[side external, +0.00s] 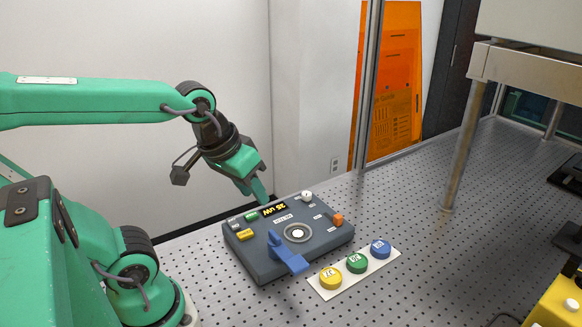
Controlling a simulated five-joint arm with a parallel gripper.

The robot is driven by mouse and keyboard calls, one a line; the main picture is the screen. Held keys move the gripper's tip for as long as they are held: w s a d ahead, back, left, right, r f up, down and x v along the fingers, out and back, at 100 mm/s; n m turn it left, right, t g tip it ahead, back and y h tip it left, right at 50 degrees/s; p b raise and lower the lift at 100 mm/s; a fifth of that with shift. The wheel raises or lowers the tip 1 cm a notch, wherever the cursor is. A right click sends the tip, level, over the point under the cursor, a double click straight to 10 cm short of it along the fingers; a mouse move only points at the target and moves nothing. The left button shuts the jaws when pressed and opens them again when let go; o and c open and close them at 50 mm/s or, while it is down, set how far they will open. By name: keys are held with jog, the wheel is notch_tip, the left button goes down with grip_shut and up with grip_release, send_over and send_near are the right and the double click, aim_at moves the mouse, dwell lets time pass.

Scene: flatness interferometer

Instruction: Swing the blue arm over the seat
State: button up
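The blue arm (291,259) is mounted on a dark grey instrument box (262,262). It extends from a raised blue block toward the box's front edge and lies beside the seat, not over it. The seat (298,233) is a round pale ring with a white centre on the box top. My green gripper (261,192) hangs above and behind the box's back edge, apart from the blue arm. Its fingers point down and look close together; the gap between them cannot be made out.
The box carries a lit display (274,209), a white knob (307,196), an orange knob (338,219) and small buttons. A white strip (383,264) with yellow, green and blue round pieces lies at its front right. A metal frame leg (466,140) stands farther right on the perforated table.

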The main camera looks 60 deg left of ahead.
notch_tip(320, 180, down, 2)
jog(key=w+n+g, duration=0.2)
jog(key=n, duration=0.4)
jog(key=n+g, duration=0.3)
jog(key=n, duration=0.6)
send_over(275, 235)
jog(key=shift+f, duration=2.45)
jog(key=shift+f, duration=0.1)
jog(key=shift+f, duration=3.8)
jog(key=shift+c, duration=0.2)
grip_shut()
